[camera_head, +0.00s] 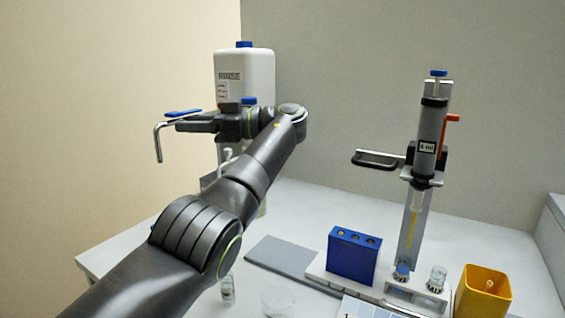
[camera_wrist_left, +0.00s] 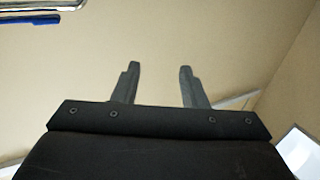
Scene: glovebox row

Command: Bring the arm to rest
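My left arm comes in from the lower left. Its gripper (camera_head: 188,124) points left, up in front of a white carboy (camera_head: 258,72). In the left wrist view the gripper's two fingers (camera_wrist_left: 157,66) stand apart with nothing between them, against a plain beige wall. A metal spout (camera_head: 158,143) and a blue lever (camera_head: 183,113) show beside the fingertips in the head view. In the wrist view they sit in the top left corner, apart from the fingers. My right gripper is not in view.
On the white bench stand a syringe dispenser (camera_head: 430,130) with a black handle (camera_head: 377,159), a blue block with holes (camera_head: 353,258), small vials (camera_head: 436,279) and a yellow bin (camera_head: 483,293). A grey mat (camera_head: 283,257) lies left of the block. My arm hides part of the bench.

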